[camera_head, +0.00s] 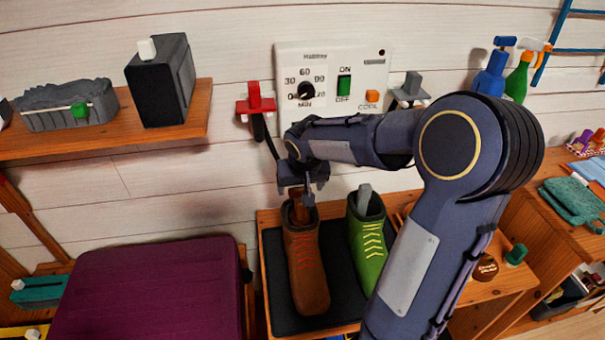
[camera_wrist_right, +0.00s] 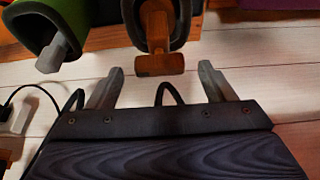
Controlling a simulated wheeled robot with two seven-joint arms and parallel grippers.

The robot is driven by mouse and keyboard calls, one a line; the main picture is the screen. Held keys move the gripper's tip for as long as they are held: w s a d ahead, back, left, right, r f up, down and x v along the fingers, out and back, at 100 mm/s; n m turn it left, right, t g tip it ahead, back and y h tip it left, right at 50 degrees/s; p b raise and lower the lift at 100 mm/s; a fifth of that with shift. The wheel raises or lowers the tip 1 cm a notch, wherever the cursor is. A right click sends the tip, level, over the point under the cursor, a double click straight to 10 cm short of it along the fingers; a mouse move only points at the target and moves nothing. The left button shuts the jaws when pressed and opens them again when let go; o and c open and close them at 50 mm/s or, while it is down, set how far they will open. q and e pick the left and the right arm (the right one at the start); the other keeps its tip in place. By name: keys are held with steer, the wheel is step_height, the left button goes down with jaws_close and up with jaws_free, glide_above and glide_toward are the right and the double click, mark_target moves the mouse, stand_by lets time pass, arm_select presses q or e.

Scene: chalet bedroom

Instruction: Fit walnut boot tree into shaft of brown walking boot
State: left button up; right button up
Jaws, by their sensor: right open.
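The brown walking boot (camera_head: 305,262) stands upright on a dark mat, with orange laces. The walnut boot tree (camera_head: 299,212) stands in the boot's shaft, its upper part showing above the collar. In the right wrist view the boot tree (camera_wrist_right: 157,30) shows as a T-shaped wooden piece inside the boot's opening, its crossbar outside. My right gripper (camera_head: 307,192) is just above the boot. In the right wrist view its fingers (camera_wrist_right: 160,68) are spread apart and empty, with the crossbar beyond and between them. The tree's lower part is hidden in the boot. My left gripper is out of view.
A green boot (camera_head: 369,240) with a grey piece in its shaft stands close to the right, on the same mat (camera_head: 277,290). A wall panel (camera_head: 335,80) with a dial and red holder (camera_head: 256,103) is behind. A purple padded surface (camera_head: 150,290) is at left.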

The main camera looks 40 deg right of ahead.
steer(key=v, duration=0.7)
steer(key=s+a+f+n+t+y, duration=0.1)
steer(key=s+a+n+y, duration=0.1)
steer(key=s+a, duration=0.6)
steer(key=s+a+f+n+y, duration=0.2)
steer(key=s+a+y, duration=0.2)
steer(key=s+a, duration=0.4)
steer(key=s, duration=0.2)
steer(key=shift+s+t, duration=0.4)
steer(key=shift+r, duration=0.1)
